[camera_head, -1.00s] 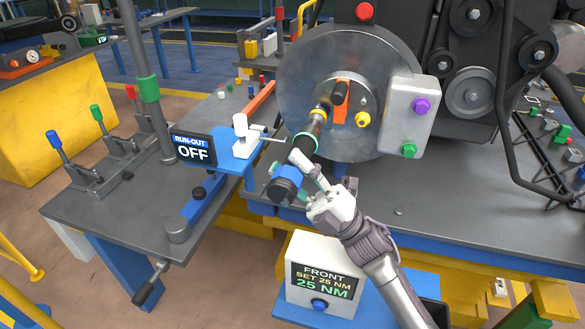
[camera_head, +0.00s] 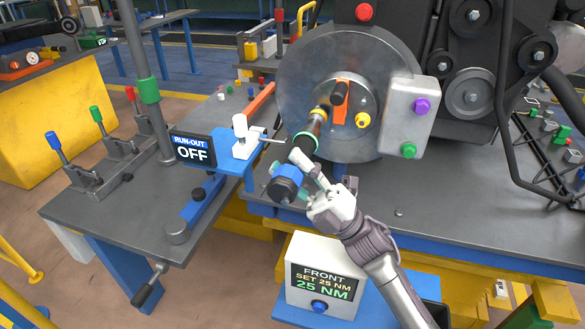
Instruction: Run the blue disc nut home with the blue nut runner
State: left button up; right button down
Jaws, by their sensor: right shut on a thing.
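My right gripper (camera_head: 322,192) is shut on the nut runner, a tool with a blue band (camera_head: 290,172), a black rear end and a green ring. The tool slants up to the disc (camera_head: 300,75), its front end at a yellow collar (camera_head: 319,112) near the hub. I cannot tell whether it touches a nut. No blue disc nut shows; the tool covers part of the disc there. A yellow nut (camera_head: 363,119) and an orange piece (camera_head: 340,100) are beside it on the hub. My left gripper is not in view.
A display box (camera_head: 324,277) reads "FRONT SET 25 NM 25 NM". A run-out sign (camera_head: 194,150) reads OFF, beside a white gauge (camera_head: 243,137) close to the tool's left. A grey caliper (camera_head: 408,110) with purple and green knobs is at the disc's right. Several levers stand far left.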

aim_at(285, 185)
jog(key=shift+w+d+r+b, duration=0.15)
jog(key=shift+w+d+b, duration=0.05)
jog(key=shift+w+b, duration=0.2)
dwell(1.8)
jog(key=shift+s, duration=0.1)
dwell(0.4)
jog(key=shift+s+a, duration=0.2)
jog(key=shift+s, duration=0.1)
jog(key=shift+s+a+p, duration=0.2)
jog(key=shift+s+p, duration=0.05)
jog(key=shift+s, duration=0.4)
jog(key=shift+s+a+p, duration=0.2)
jog(key=shift+s+p, duration=0.05)
jog(key=shift+s, duration=0.45)
jog(key=shift+s+a+p, duration=0.2)
jog(key=shift+s+p, duration=0.05)
jog(key=shift+s, duration=0.4)
jog(key=shift+s, duration=0.1)
